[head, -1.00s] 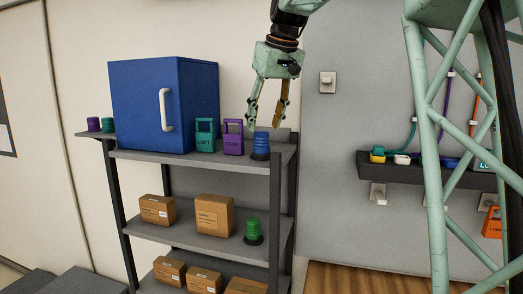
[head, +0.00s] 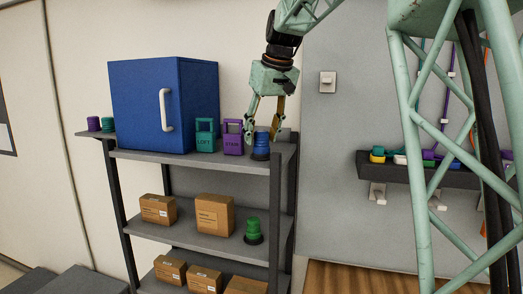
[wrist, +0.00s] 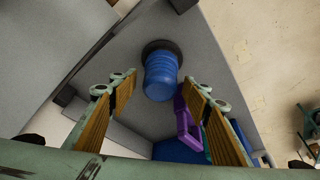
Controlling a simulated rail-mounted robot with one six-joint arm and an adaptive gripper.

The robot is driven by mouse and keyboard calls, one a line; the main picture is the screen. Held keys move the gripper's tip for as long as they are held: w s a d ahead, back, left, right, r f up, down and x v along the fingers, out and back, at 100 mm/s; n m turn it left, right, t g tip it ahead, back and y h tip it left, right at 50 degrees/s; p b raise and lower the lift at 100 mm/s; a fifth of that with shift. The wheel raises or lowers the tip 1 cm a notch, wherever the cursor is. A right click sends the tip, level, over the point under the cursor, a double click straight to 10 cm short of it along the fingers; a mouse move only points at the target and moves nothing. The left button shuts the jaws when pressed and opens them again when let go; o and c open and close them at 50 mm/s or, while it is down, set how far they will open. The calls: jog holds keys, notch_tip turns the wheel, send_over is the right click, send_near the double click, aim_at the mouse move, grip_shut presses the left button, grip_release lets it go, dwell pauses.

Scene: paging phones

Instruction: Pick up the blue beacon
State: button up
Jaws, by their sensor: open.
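The blue beacon (head: 261,143) is a ribbed blue cylinder on a dark round base. It stands upright at the right end of the top shelf (head: 200,158). In the wrist view the blue beacon (wrist: 161,75) appears just beyond and between my two fingers. My gripper (head: 262,138) is open, pointing down at the beacon, with one finger on either side of it in the head view. In the wrist view my gripper (wrist: 160,100) holds nothing. I cannot tell whether a finger touches the beacon.
A purple tag labelled STEM (head: 233,138) stands close left of the beacon, and a teal tag labelled LOFT (head: 205,136) beside it. A blue cabinet (head: 140,105) fills the shelf's left. A green beacon (head: 253,230) and cardboard boxes (head: 214,215) sit on the shelf below.

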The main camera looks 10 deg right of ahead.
jog(key=c, duration=1.5)
jog(key=shift+o, duration=0.2)
jog(key=shift+r, duration=0.2)
jog(key=shift+r, duration=4.85)
